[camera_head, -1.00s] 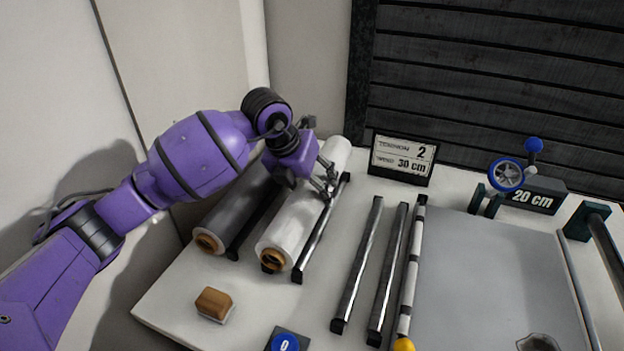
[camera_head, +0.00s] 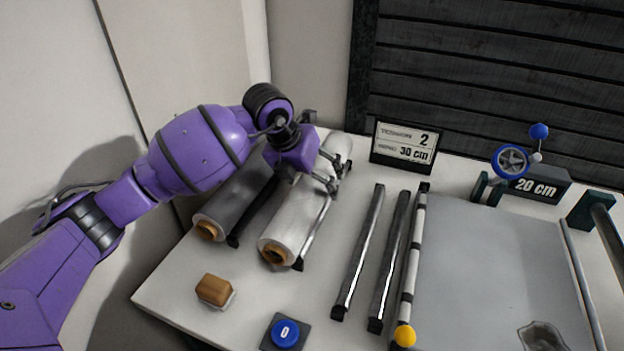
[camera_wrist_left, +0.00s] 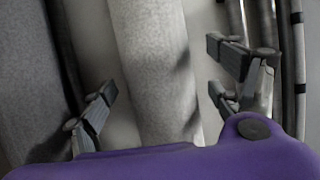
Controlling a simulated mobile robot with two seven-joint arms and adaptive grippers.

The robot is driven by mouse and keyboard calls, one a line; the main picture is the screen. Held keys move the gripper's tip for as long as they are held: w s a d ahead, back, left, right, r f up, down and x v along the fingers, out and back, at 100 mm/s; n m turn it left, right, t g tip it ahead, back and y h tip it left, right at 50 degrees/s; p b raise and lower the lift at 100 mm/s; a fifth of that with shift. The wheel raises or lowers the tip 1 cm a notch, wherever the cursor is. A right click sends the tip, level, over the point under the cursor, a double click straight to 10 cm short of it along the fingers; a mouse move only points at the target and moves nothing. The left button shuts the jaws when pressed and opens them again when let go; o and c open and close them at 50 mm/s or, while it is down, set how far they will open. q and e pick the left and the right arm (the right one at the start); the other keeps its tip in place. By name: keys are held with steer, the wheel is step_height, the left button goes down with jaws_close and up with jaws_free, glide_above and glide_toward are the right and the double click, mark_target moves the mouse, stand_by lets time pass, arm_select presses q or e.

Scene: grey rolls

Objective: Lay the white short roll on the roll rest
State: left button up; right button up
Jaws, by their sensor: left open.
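The white roll (camera_head: 293,222) with a brown core lies on the left half of the table, right of a grey roll (camera_head: 236,197). My left gripper (camera_head: 336,180) is open over its far half. In the left wrist view the white roll (camera_wrist_left: 158,70) runs between the two spread fingers (camera_wrist_left: 160,95), with a gap on each side. I cannot tell how far down the fingers reach. Two parallel dark rails (camera_head: 360,255) (camera_head: 389,262), which look like the roll rest, stand empty to the right. My right gripper is not in view.
A striped bar with a yellow end (camera_head: 405,336) borders a grey sheet (camera_head: 490,260) on the right. A "2 / 30 cm" sign (camera_head: 403,148) and a "20 cm" block (camera_head: 536,188) stand behind. A brown-topped block (camera_head: 214,290) and blue button (camera_head: 285,332) are in front.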

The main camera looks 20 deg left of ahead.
arm_select(q)
steer(key=shift+s+a+r, duration=0.1)
steer(key=shift+s+r, duration=0.05)
steer(key=shift+r, duration=0.3)
steer(key=v, duration=0.6)
steer(key=shift+s+r, duration=0.2)
steer(key=shift+r, duration=0.05)
steer(key=shift+r, duration=0.1)
